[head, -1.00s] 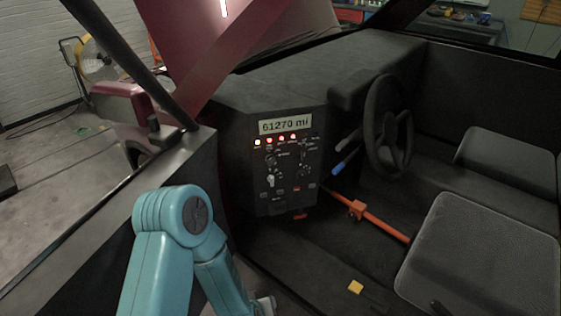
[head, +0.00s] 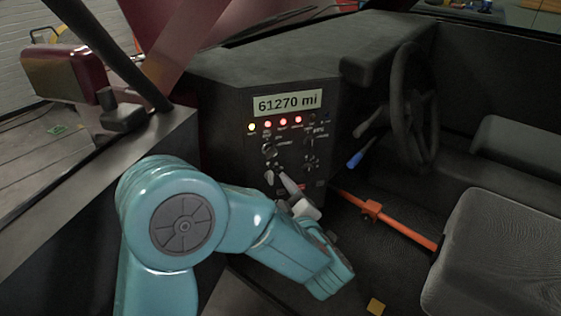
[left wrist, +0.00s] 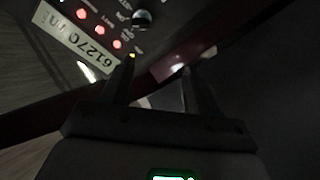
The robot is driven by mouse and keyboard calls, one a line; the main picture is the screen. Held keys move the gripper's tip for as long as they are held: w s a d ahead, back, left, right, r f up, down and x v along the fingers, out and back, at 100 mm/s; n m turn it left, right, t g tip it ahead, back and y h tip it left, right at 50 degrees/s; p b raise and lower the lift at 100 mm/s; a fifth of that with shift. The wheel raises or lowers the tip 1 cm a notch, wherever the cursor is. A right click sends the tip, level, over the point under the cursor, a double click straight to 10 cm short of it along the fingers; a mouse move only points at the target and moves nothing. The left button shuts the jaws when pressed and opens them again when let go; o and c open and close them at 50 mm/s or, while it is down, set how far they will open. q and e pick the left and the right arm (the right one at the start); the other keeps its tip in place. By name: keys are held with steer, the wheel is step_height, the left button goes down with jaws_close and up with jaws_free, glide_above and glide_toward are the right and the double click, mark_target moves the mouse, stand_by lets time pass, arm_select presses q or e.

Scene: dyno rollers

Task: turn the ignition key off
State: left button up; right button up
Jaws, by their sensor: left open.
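The dark control panel (head: 290,150) carries a lit display (head: 287,102) reading 61270 mi, with one yellow and several red lights below it. Several small knobs and switches sit under the lights. A pale key-like piece (head: 268,177) is at the panel's lower left; I cannot tell for sure that it is the ignition key. My left gripper (head: 285,180) is close in front of the lower panel, beside this piece and partly over the panel. In the left wrist view its fingers (left wrist: 157,66) are apart with nothing clearly between them, and the display (left wrist: 75,47) shows upside down. My right gripper is not in view.
A steering wheel (head: 411,105) and a blue-tipped lever (head: 355,160) are right of the panel. An orange bar (head: 408,229) runs from below the panel to the seat (head: 495,250).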

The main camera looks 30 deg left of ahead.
mark_target(273, 157)
arm_select(q)
steer(key=shift+t+h, duration=0.4)
steer(key=shift+t, duration=0.5)
steer(key=b+x, duration=0.1)
steer(key=x, duration=0.3)
steer(key=w+d+b+x, duration=0.1)
steer(key=x, duration=0.4)
steer(key=w+b+x, duration=0.1)
steer(key=x, duration=0.3)
steer(key=shift+w+d+r+b, duration=0.15)
steer(key=shift+w+b, duration=0.05)
steer(key=shift+b, duration=0.1)
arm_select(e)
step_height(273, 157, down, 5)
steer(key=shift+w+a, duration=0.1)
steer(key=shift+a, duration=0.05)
arm_select(q)
steer(key=c, duration=1)
